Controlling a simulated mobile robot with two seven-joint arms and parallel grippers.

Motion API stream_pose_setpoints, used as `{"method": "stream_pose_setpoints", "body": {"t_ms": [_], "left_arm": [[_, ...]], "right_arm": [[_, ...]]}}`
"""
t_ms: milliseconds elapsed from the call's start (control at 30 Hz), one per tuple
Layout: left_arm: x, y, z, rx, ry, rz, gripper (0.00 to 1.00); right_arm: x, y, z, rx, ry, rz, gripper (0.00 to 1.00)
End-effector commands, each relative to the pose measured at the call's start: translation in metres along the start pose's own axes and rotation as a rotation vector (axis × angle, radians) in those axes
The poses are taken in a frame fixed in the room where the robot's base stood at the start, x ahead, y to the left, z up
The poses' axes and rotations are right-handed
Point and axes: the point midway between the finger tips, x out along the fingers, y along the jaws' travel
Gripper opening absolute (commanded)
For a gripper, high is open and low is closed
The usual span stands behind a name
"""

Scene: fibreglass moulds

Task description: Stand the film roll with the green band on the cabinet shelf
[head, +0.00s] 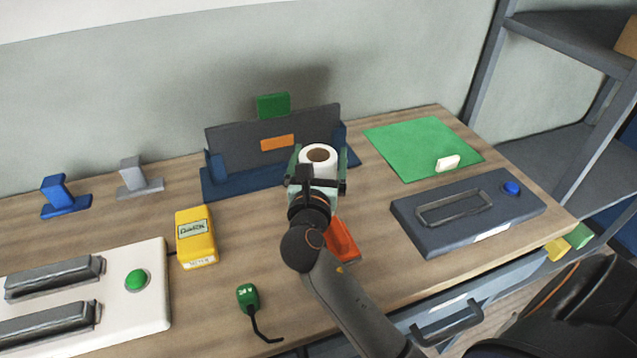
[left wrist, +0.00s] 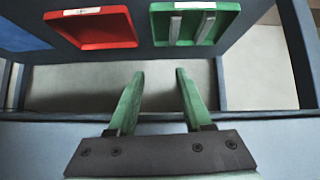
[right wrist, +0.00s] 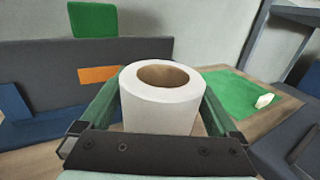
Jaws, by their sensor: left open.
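A white film roll (head: 322,160) with a brown core stands upright between the fingers of my right gripper (head: 317,172), in front of the dark rack. In the right wrist view the roll (right wrist: 162,95) fills the space between the green fingers, which appear closed on its sides. Its lower part is hidden, no green band shows, and I cannot tell whether it touches the table. My left gripper (left wrist: 158,85) is open and empty, in front of grey-blue furniture with a red tray (left wrist: 95,28) and a green tray (left wrist: 195,22). A grey shelf unit (head: 560,45) stands at the right.
The dark rack (head: 235,145) is behind the roll. A green mat (head: 410,145) with a white block and a dark panel (head: 430,225) with a blue button are to the right. An orange object (head: 341,240) lies by my right arm. A yellow meter (head: 196,236) is left.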

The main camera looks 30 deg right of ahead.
Motion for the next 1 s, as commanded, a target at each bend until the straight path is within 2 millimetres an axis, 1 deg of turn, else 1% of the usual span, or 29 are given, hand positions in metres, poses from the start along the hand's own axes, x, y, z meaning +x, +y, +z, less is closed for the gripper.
{"method": "stream_pose_setpoints", "body": {"t_ms": [33, 67, 800, 833, 1000], "left_arm": [[0.0, 0.0, 0.0, 0.0, 0.0, 0.0, 0.5], [0.0, 0.0, 0.0, 0.0, 0.0, 0.0, 0.5], [0.0001, 0.0, 0.0001, 0.0, 0.0, 0.0, 0.5], [0.0001, 0.0, 0.0001, -0.001, 0.0, 0.0, 0.5], [0.0, 0.0, 0.0001, -0.001, 0.0, 0.0, 0.5]], "right_arm": [[0.0, 0.0, -0.0001, 0.0, 0.0, 0.0, 0.89], [0.0, 0.0, -0.0001, 0.0, 0.0, 0.0, 0.85], [0.0003, -0.0001, -0.0001, -0.001, 0.0, 0.0, 0.02], [0.0003, -0.0001, -0.0001, -0.001, 0.0, 0.0, 0.0], [0.0004, -0.0001, 0.0016, 0.0, -0.004, 0.0, 0.0]]}}
